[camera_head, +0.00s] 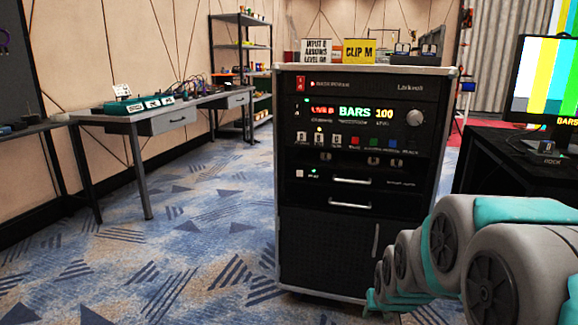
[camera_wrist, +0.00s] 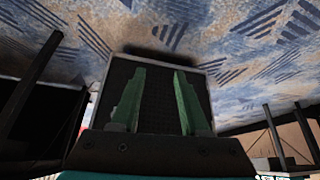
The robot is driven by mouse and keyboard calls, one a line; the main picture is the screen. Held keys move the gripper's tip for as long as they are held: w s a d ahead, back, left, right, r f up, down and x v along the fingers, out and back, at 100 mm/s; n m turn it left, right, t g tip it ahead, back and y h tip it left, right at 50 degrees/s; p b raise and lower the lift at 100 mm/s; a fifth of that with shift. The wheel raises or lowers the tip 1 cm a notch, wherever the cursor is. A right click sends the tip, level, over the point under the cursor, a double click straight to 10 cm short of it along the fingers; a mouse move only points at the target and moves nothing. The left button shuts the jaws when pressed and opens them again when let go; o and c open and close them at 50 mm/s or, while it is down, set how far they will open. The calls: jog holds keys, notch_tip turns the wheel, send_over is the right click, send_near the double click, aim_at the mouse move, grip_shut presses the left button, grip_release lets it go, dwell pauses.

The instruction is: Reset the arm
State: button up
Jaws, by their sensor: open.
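My arm comes in from the right edge in the head view and reaches low in front of the black equipment rack (camera_head: 330,240). My gripper (camera_head: 375,303) is only partly seen there, near the foot of the rack. In the wrist view my gripper (camera_wrist: 160,88) shows two green fingers standing apart with nothing between them. The dark front of the rack (camera_wrist: 160,72) lies beyond the fingers, and the picture looks upside down. I cannot tell how far the fingertips are from the rack.
The rack carries a lit panel reading BARS 100 (camera_head: 350,113), a knob (camera_head: 415,117) and drawer handles. Signs (camera_head: 359,51) stand on top. A grey desk (camera_head: 165,118) is at the left, and a monitor showing colour bars (camera_head: 545,70) is at the right. Carpet (camera_head: 190,240) left of the rack is clear.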

jog(key=s+a+r+g+p, duration=0.1)
jog(key=s+a+r+g, duration=0.1)
jog(key=s, duration=1.3)
jog(key=s+a+r+n+g+p, duration=0.1)
jog(key=s+a+r+g, duration=0.2)
jog(key=s, duration=1.3)
notch_tip(320, 180, up, 2)
jog(key=g, duration=0.2)
jog(key=shift+s+g+y+p, duration=0.15)
jog(key=shift+g+y+p, duration=0.15)
jog(key=shift+p, duration=0.1)
jog(key=shift+a, duration=0.1)
